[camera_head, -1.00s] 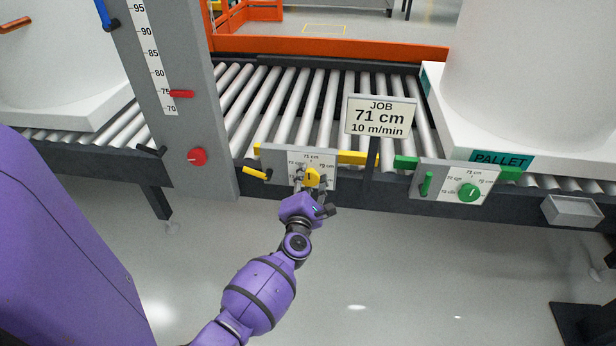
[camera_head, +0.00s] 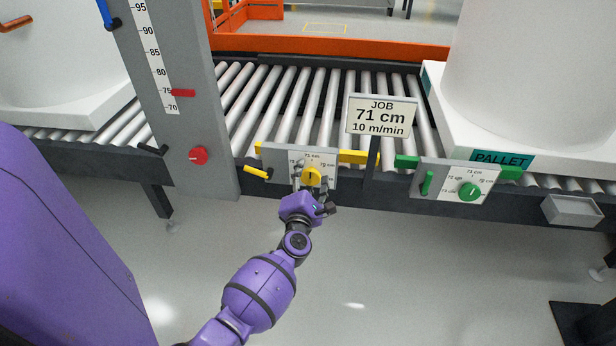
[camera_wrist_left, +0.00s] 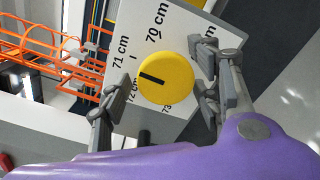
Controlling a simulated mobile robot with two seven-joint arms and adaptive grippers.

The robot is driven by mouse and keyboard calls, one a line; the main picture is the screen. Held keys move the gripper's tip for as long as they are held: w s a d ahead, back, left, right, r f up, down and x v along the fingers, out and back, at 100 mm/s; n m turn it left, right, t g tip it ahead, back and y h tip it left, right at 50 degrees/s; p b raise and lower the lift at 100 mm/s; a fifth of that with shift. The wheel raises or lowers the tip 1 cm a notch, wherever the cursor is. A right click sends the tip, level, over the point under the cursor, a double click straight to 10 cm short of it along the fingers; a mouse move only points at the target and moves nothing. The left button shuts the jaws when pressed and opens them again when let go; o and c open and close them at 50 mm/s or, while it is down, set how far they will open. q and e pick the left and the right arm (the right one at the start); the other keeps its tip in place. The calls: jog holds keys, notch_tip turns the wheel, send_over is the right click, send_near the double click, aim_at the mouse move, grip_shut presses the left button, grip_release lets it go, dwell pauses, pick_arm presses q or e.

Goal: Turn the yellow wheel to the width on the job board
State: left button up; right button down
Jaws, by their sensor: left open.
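The yellow wheel (camera_head: 312,176) is on the front of a grey dial panel (camera_head: 329,159) with cm labels. Its black mark looks upright in the head view, towards the 71 cm label. In the left wrist view, where the wheel (camera_wrist_left: 178,91) is seen at an angle, the mark points between the 71 and 72 cm labels, so its exact reading is unclear. The job board (camera_head: 380,115) reads 71 cm, 10 m/min. My left gripper (camera_head: 311,190) is open, its fingers apart on either side of the wheel. Contact cannot be told. My right gripper is out of view.
A yellow lever (camera_head: 257,172) sits left of the panel. A green wheel (camera_head: 470,191) and green lever (camera_head: 427,183) are on another panel to the right. A red knob (camera_head: 198,156) is on the grey column. The roller conveyor (camera_head: 285,100) runs behind; the floor in front is clear.

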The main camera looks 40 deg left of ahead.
pick_arm(q)
jog(key=v, duration=1.2)
jog(key=w+a+m+b, duration=0.1)
jog(key=w+m, duration=0.2)
jog(key=m, duration=0.2)
jog(key=w+a+m, duration=0.2)
jog(key=w+m, duration=0.1)
jog(key=m, duration=0.2)
jog(key=w+a+m+b, duration=0.1)
jog(key=w+m, duration=0.2)
jog(key=m, duration=0.3)
jog(key=shift+a+f+b, duration=0.1)
jog(key=shift+a+b, duration=0.25)
jog(key=shift+a, duration=0.05)
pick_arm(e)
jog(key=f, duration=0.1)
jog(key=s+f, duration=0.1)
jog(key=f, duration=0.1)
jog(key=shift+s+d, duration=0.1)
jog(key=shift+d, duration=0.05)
